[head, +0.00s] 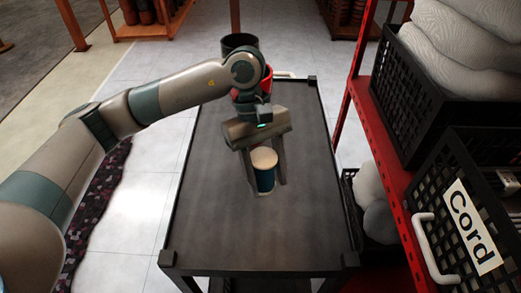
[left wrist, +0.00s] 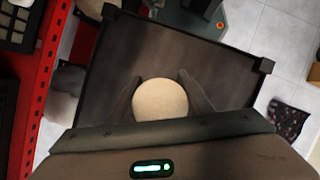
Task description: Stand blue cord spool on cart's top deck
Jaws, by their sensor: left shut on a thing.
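The blue cord spool (head: 264,178) has a pale round top and blue cord around its side. My left gripper (head: 264,180) is shut on it, one finger on each side, and holds it upright over the dark top deck of the cart (head: 215,215). I cannot tell whether its base touches the deck. In the left wrist view, the spool's pale top (left wrist: 160,99) shows between the two fingers, with the deck (left wrist: 150,50) beneath. My right gripper is not in view.
A red shelf rack (head: 385,160) stands close on the right, with a black crate labelled Cord (head: 470,225). The deck around the spool is clear.

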